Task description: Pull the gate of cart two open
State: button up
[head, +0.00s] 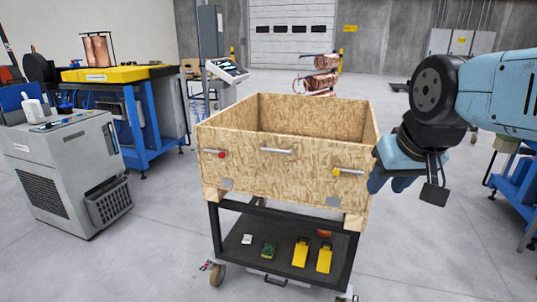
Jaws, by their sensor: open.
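One cart is in the head view, with a wooden chipboard box (318,118) on a black frame. I see no number on it. The box's front panel, the gate (270,172), stands upright and closed. It has a silver bar handle (276,150) at its top middle, a bolt with a red knob (221,155) at the left and a bolt with a yellow knob (337,172) at the right. Grey plates show along its lower edge. My gripper (392,182) is open, with blue fingers, beside the box's right front corner. Whether it touches the box cannot be told.
The cart's lower shelf (255,258) holds yellow blocks and small items. A grey cabinet (65,170) and a blue workbench (150,125) stand left. Behind are a control console (226,75) and copper coils (320,75). Blue equipment stands right. Floor before the cart is clear.

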aim_at(294, 168)
jog(key=z, duration=0.1)
jog(key=i, duration=0.9)
jog(key=u, duration=0.1)
